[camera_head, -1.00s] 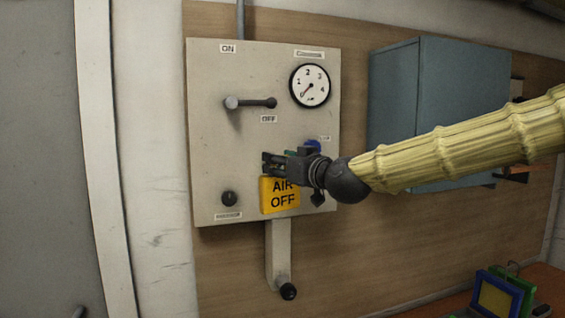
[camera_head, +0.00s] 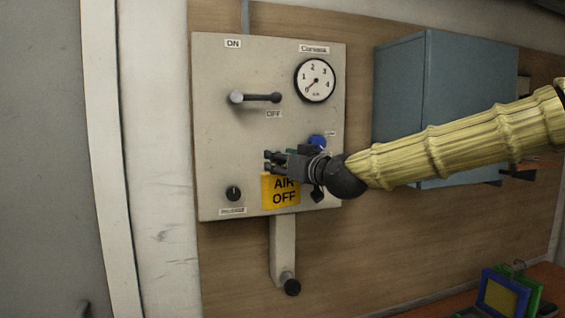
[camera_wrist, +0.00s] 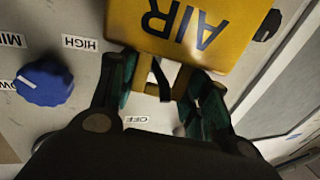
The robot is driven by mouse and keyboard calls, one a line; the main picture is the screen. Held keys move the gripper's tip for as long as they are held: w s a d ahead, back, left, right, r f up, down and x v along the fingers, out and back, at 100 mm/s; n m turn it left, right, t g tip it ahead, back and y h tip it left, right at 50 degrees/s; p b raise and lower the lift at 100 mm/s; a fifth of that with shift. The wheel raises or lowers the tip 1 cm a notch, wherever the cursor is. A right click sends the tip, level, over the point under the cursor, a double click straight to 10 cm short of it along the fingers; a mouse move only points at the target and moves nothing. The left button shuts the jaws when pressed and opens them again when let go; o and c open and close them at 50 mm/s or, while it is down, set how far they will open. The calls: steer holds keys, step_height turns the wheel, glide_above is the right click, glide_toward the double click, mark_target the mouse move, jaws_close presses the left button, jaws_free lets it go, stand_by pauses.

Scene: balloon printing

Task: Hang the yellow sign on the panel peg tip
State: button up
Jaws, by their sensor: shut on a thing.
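The yellow sign (camera_head: 281,191) reads "AIR OFF" and hangs upright below my gripper (camera_head: 272,161), in front of the grey panel (camera_head: 214,130). In the wrist view my gripper (camera_wrist: 160,85) is shut on the sign's upper part, with the yellow sign (camera_wrist: 185,35) upside down and a dark strap between the fingers. I cannot tell whether the sign touches the panel. A short bracket under the panel carries a black-tipped peg (camera_head: 291,287), below the sign and clear of it. Whether another peg is hidden behind my gripper, I cannot tell.
The panel has a lever (camera_head: 257,97), a gauge (camera_head: 315,80), a black knob (camera_head: 233,193) left of the sign and a blue knob (camera_wrist: 44,83) near my gripper. A blue-grey cabinet (camera_head: 455,90) hangs right, behind my arm.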

stand_by(0.4)
steer(key=o, duration=1.5)
